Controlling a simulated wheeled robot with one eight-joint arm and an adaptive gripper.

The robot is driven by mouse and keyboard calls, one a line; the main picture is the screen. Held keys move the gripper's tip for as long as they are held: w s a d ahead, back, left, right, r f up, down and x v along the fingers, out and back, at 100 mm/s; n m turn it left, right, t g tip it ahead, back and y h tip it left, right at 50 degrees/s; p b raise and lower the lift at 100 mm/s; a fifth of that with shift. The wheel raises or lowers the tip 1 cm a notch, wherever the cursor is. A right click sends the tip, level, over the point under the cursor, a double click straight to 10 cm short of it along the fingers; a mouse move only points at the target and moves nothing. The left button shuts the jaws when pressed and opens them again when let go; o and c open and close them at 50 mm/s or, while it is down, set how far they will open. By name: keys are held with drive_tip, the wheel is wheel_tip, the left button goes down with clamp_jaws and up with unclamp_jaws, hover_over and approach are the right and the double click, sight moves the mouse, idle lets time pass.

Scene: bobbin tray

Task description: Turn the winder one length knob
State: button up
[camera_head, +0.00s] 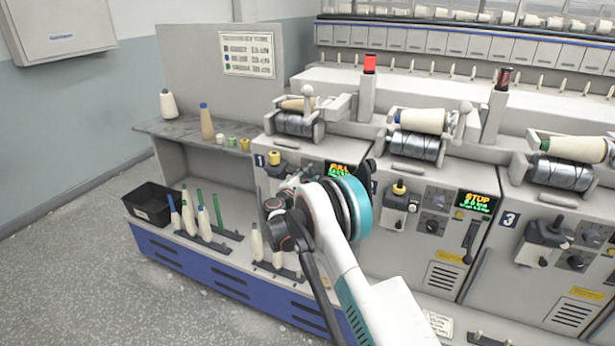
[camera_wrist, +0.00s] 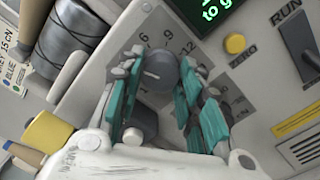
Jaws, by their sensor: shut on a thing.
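The winder one length knob (camera_wrist: 160,72) is a round grey knob on a dial marked 6, 9 and 12 in the wrist view. A short pale pointer line shows on its face, pointing toward the left. My gripper (camera_wrist: 158,80) has its teal finger pads on either side of the knob and is shut on it. In the head view, my arm covers the knob and most of winder one's panel. Winder one (camera_head: 262,188) carries a yellow cap, a lit display (camera_head: 338,169) and a yarn package on its drum.
In the wrist view, another dial sits partly behind the right finger. A yellow zero button (camera_wrist: 235,44) and a dark run lever (camera_wrist: 298,42) are further right. A pale lever-like part (camera_wrist: 140,125) lies below the knob. Winder two's panel (camera_head: 430,210) stands to the right.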

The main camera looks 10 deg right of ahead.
idle(0.4)
drive_tip(key=o, duration=1.1)
drive_tip(key=shift+a, duration=0.1)
drive_tip(key=v, duration=1.2)
drive_tip(key=shift+f, duration=0.1)
